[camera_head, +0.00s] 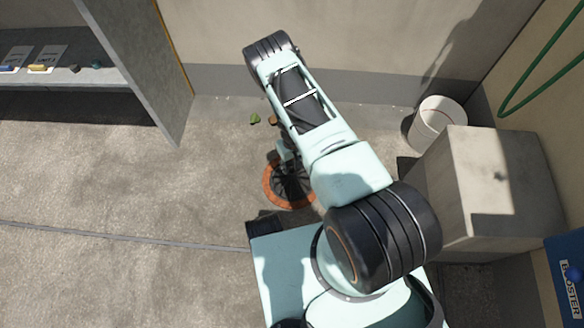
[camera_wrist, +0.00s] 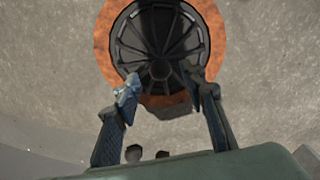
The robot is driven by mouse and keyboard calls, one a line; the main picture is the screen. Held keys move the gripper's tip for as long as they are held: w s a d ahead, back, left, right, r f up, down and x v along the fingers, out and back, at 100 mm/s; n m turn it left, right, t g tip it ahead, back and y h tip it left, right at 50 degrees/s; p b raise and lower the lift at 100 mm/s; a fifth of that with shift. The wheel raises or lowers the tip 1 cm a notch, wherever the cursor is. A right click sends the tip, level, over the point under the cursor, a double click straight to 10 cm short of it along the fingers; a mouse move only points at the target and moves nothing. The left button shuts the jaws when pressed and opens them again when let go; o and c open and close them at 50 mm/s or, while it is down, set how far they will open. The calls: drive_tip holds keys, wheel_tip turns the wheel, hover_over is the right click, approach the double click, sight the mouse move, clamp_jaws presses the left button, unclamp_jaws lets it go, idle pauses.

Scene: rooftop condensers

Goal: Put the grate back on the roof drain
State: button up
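The roof drain shows as an orange ring (camera_head: 269,188) on the roof floor, partly behind my arm. It also shows in the wrist view (camera_wrist: 208,14). The dark round grate (camera_wrist: 150,32) has radial ribs and a central hub, and appears within the ring. It also shows in the head view (camera_head: 290,188). Whether it sits fully flush is unclear. My gripper (camera_wrist: 162,87) is open, its two fingers wide apart with nothing gripped between them. The fingertips overlap the grate's near edge in the picture; I cannot tell whether they touch it.
A green scrap (camera_head: 255,118) and a small brown piece (camera_head: 272,119) lie behind the drain. A white bucket (camera_head: 437,122) and a concrete block (camera_head: 497,185) stand right. A shelf (camera_head: 95,75) with small items stands at left. The floor left of the drain is clear.

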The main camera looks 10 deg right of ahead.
wheel_tip(320, 180, up, 6)
drive_tip(key=shift+f+p, duration=0.1)
drive_tip(key=shift+p, duration=0.65)
